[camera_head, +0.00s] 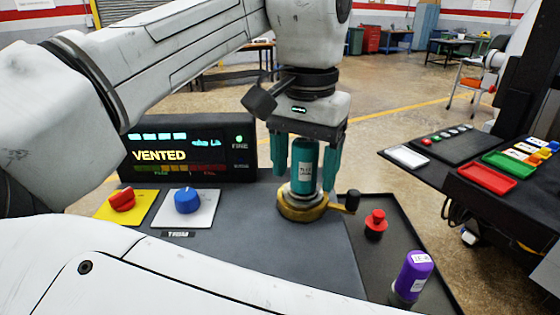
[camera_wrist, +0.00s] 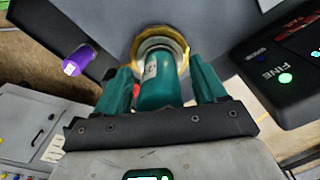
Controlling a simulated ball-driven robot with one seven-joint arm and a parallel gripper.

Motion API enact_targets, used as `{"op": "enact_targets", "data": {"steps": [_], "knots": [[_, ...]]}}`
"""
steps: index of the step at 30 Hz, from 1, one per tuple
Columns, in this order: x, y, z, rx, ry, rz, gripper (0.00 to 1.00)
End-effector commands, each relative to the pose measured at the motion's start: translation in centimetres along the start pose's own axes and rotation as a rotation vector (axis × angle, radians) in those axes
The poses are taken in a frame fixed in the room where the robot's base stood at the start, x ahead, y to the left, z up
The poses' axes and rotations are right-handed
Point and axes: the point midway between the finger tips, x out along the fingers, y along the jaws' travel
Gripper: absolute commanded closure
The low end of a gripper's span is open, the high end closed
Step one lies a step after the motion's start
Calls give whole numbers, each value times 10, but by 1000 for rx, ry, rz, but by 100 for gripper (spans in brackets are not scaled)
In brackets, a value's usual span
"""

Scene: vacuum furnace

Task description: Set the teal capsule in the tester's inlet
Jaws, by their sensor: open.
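The teal capsule (camera_head: 304,165) stands upright in the tester's inlet, a brass-coloured ring (camera_head: 300,210) with a pale metal collar on the dark console. It also shows in the wrist view (camera_wrist: 157,88), with the brass ring (camera_wrist: 178,45) around its far end. My gripper (camera_head: 306,178) is above the inlet, with one teal finger on each side of the capsule. In the wrist view my gripper (camera_wrist: 163,85) is open, with gaps between the capsule and the fingers. The exact seating depth inside the ring is hidden.
A lit display (camera_head: 188,150) reads VENTED. A red knob (camera_head: 122,200), a blue knob (camera_head: 187,200) and a red button (camera_head: 375,224) are on the console. A purple capsule (camera_head: 413,275) stands at the front right. A side table with red (camera_head: 487,177) and green trays is at right.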

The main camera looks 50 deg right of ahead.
Motion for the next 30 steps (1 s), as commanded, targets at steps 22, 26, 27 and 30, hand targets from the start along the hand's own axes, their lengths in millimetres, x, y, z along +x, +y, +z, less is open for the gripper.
{"op": "enact_targets", "data": {"steps": [22, 26, 27, 30], "knots": [[-103, 0, 0, 1, 1, -1, 29], [-104, 0, 0, 1, 1, 0, 29], [-104, 0, 0, 1, 1, 0, 29], [-104, 0, 0, 1, 1, 0, 29]]}}
